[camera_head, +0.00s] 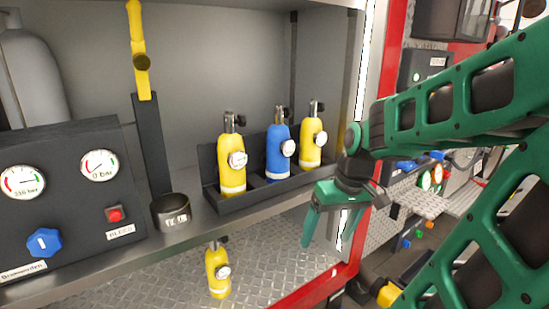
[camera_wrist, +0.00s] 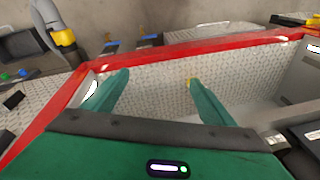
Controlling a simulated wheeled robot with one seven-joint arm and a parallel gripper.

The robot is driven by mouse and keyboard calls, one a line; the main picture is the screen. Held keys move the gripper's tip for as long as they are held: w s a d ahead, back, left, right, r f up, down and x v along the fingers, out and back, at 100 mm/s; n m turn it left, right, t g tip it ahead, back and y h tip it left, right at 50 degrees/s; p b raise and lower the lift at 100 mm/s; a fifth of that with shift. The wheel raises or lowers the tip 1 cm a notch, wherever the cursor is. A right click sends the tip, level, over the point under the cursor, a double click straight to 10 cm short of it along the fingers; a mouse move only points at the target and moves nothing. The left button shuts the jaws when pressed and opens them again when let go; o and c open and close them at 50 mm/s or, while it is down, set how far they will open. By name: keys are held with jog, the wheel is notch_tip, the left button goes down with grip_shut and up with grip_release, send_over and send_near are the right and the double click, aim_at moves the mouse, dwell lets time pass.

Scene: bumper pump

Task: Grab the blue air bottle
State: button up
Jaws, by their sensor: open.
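The blue air bottle (camera_head: 277,150) stands upright in the middle of a black rack (camera_head: 262,192) on the shelf, between two yellow bottles. It has a round gauge and a dark valve on top. My gripper (camera_head: 331,228) is open and empty, to the right of and lower than the blue bottle, in front of the rack's right end. In the wrist view my green fingers (camera_wrist: 157,82) are spread apart and point at the tread-plate floor. The blue bottle does not clearly show there.
Yellow bottles (camera_head: 232,165) and (camera_head: 311,142) flank the blue one closely. Another yellow bottle (camera_head: 217,272) stands below the shelf. A black gauge panel (camera_head: 70,190) and a dark round cup (camera_head: 171,212) are to the left. A red frame edge (camera_head: 330,285) borders the compartment.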

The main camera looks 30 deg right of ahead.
jog(key=w+d+r+n+t+y, duration=0.1)
jog(key=w+d+r+n+t, duration=0.1)
jog(key=w, duration=0.4)
jog(key=w+d+r+n+t+y, duration=0.1)
jog(key=w+n+t, duration=0.1)
jog(key=w, duration=0.4)
jog(key=n+t+y, duration=0.3)
jog(key=n+t, duration=0.1)
jog(key=t, duration=0.2)
send_near(279, 156)
jog(key=w+d+f, duration=0.2)
jog(key=w, duration=0.1)
jog(key=x, duration=1)
grip_shut()
jog(key=shift+r, duration=0.2)
